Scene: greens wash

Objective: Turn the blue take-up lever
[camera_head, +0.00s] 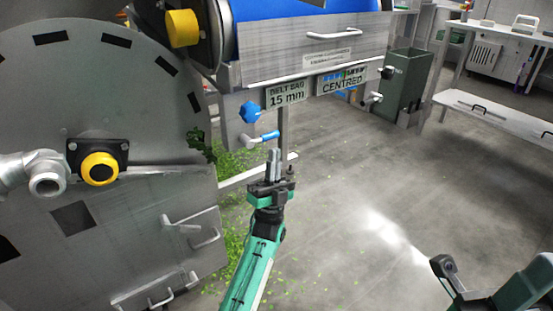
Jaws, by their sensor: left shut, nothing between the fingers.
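The blue take-up lever (268,136) is a short blue grip on a metal pivot, mounted low on the machine frame under the "BELT SAG 15 mm" sign. It lies nearly level, with its blue end to the right. A faceted blue knob (250,111) sits just above it. My left gripper (273,155) points up from below, shut and empty, its fingertips just under the blue grip. I cannot tell whether they touch it. Part of my right arm, green and black, shows in the bottom right corner; its fingers cannot be made out.
A grey drum panel with a yellow knob (100,168) fills the left side. The sign "BELT SAG 15 mm" (286,95) and the sign "CENTRED" (342,81) hang above. Chopped greens (236,162) litter the floor. A grey-green bin (404,88) stands behind. The floor at centre right is clear.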

